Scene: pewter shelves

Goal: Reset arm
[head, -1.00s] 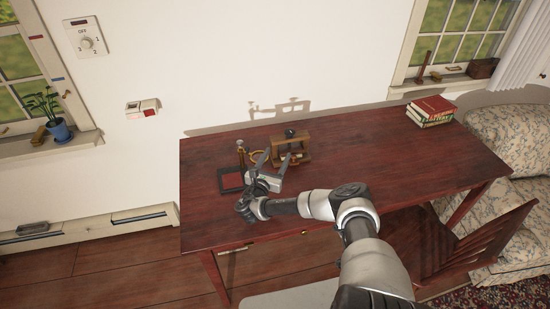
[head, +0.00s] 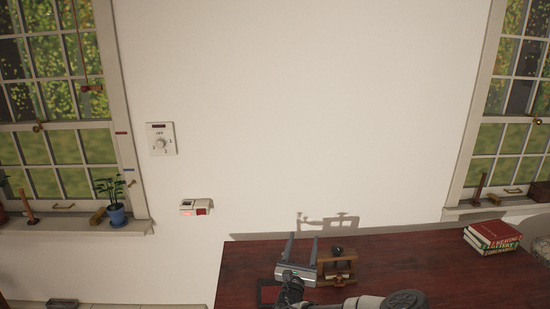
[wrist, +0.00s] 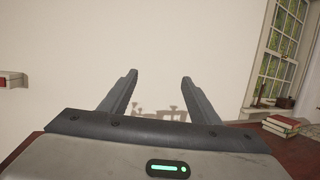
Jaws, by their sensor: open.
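My gripper (head: 302,246) is above the left part of the dark red desk (head: 430,265) in the head view, with its two fingers pointing up. The fingers are apart with nothing between them. In the wrist view the open fingers (wrist: 158,82) point toward the bare white wall. My arm runs along the bottom edge of the head view, partly cut off.
A wooden stand (head: 345,268) with a dark knob is on the desk right of my gripper. A dark square pad (head: 268,293) lies left of it, partly hidden. Books (head: 491,237) are stacked at right. A potted plant (head: 118,214) sits on the left sill.

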